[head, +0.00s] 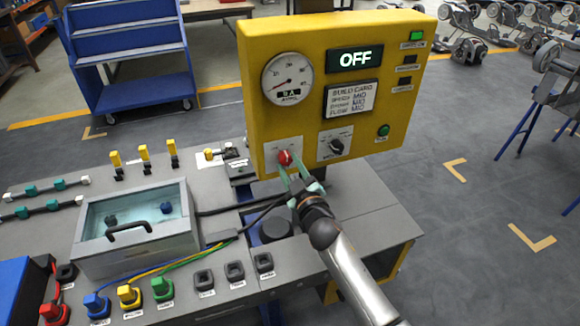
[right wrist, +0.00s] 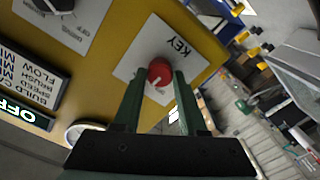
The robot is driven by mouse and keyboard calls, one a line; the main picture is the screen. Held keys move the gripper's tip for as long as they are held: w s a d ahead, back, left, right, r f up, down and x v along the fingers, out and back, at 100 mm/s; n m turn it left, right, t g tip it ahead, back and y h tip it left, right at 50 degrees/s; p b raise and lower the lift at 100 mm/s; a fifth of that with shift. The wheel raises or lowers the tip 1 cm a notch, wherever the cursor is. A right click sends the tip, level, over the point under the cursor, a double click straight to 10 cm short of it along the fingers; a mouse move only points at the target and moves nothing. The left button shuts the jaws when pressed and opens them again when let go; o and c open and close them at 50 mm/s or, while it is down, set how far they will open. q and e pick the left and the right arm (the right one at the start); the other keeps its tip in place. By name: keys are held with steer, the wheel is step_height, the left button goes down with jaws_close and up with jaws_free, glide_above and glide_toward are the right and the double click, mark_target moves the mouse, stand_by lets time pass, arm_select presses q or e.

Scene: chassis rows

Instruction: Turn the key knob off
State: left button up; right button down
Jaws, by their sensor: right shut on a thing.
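The red key knob (head: 285,157) sits on a white plate at the lower left of the yellow panel (head: 405,45). In the right wrist view the red knob (right wrist: 160,72) is beside the word KEY, with a pale mark on its face. My right gripper (head: 298,177) reaches up to it from below, and its green fingers (right wrist: 156,85) are shut on the knob's sides. The panel's display (head: 354,59) reads OFF. My left gripper is not in view.
A black selector knob (head: 336,146) and a green button (head: 383,131) are to the right on the panel. A round gauge (head: 288,79) is above. A bench with a clear-lidded box (head: 138,262), plugs and cables stands at left.

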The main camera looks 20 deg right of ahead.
steer(key=n, duration=0.6)
stand_by(0.6)
steer(key=shift+c, duration=2.2)
jaws_free()
steer(key=shift+s, duration=0.1)
steer(key=s, duration=1.2)
steer(key=shift+s+d, duration=0.2)
steer(key=shift+d, duration=0.05)
